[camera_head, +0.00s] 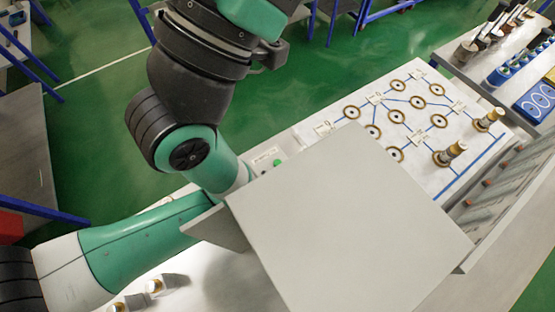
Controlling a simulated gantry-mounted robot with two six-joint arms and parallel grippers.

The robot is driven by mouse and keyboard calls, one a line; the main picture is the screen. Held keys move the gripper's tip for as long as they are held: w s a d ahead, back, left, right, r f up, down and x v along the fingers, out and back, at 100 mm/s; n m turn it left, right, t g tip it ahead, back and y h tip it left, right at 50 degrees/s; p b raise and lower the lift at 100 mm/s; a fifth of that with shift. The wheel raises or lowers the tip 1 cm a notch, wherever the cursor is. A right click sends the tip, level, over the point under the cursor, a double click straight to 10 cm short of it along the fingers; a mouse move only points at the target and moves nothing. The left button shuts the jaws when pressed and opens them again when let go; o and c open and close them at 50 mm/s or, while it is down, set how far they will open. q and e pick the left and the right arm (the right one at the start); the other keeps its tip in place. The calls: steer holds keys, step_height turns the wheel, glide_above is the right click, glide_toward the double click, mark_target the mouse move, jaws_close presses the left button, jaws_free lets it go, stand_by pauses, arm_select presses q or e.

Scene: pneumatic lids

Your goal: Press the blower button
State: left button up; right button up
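A small green button (278,162) shows on a white box just behind the upper left edge of a large grey panel (350,225). It is likely the blower button, but its label is too small to read. My teal and black arm comes in from the left and top, and its wrist reaches down just left of the button. The end of that arm goes out of sight at the grey panel, so the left gripper is hidden. I cannot tell whether anything touches the button. My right gripper is not in view.
A white board (440,100) with blue lines and several ringed ports lies behind the panel. Two brass-topped cylinders (449,153) stand on it. Small metal fittings (160,286) lie at the lower left. A rack of blue-based parts (506,70) is at the far right.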

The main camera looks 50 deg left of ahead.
arm_select(q)
jaws_close()
stand_by(1.4)
